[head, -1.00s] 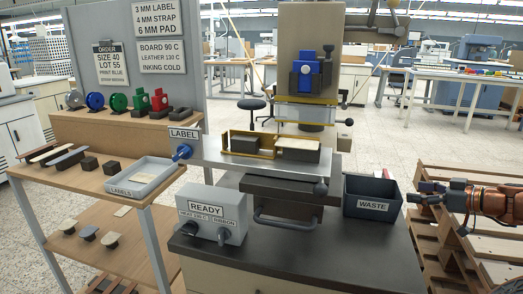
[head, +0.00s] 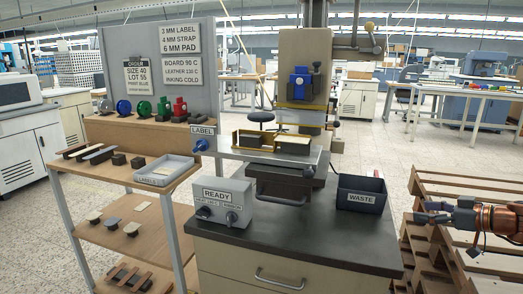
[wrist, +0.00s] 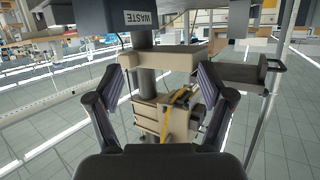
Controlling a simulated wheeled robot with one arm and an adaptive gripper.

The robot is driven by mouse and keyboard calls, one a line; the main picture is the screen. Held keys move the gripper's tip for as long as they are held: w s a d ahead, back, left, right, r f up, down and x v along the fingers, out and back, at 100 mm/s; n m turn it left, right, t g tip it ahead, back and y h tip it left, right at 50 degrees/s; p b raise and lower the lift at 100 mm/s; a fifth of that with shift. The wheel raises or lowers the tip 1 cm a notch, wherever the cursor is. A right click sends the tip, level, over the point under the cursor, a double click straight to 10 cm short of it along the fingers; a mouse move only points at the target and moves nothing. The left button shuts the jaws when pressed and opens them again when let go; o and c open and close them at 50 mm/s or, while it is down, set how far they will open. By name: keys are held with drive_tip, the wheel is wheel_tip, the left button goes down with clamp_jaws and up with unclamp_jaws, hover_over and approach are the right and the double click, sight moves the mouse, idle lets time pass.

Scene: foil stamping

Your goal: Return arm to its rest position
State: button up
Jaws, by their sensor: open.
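My gripper (head: 428,212) is at the right edge of the head view, to the right of the foil stamping press and in front of a wooden pallet. In the wrist view my gripper (wrist: 160,105) shows two fingers spread wide apart with nothing between them. The orange arm behind it is cut off by the picture's edge. The press (head: 303,65) stands on a dark-topped cabinet (head: 340,243), clear of the gripper.
A dark WASTE bin (head: 361,195) stands on the cabinet, left of my gripper. Wooden pallets (head: 455,185) are behind and below the gripper. A READY box (head: 226,203) and a shelf cart with a LABELS tray (head: 165,171) are further left. Open floor lies behind.

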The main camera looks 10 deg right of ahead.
drive_tip(key=s+a+f+g, duration=0.1)
drive_tip(key=s+a+g, duration=0.2)
drive_tip(key=a, duration=0.8)
drive_tip(key=s+a+f+m+g, duration=0.1)
drive_tip(key=s+a+f+g, duration=0.2)
drive_tip(key=a, duration=0.8)
drive_tip(key=s+a+g, duration=0.3)
drive_tip(key=a+g, duration=0.1)
drive_tip(key=a, duration=0.7)
drive_tip(key=s+a+f+m+g+h, duration=0.1)
drive_tip(key=s+a+f+g+h, duration=0.15)
drive_tip(key=s, duration=0.35)
drive_tip(key=s+a+f+m+g+h, duration=0.1)
drive_tip(key=s+a+f, duration=0.15)
drive_tip(key=s, duration=0.35)
drive_tip(key=s+d+f+m+g+h, duration=0.1)
drive_tip(key=s+d+f+m+h, duration=0.1)
drive_tip(key=s, duration=0.4)
drive_tip(key=s+d+f+m+h, duration=0.1)
drive_tip(key=s+h, duration=0.1)
drive_tip(key=s, duration=0.4)
wheel_tip(320, 180, up, 24)
drive_tip(key=s+p, duration=0.1)
drive_tip(key=p, duration=2.2)
drive_tip(key=shift+d+r+t+p, duration=0.2)
drive_tip(key=shift+d+t+p, duration=0.1)
drive_tip(key=shift+d+t, duration=0.05)
drive_tip(key=shift+s, duration=0.1)
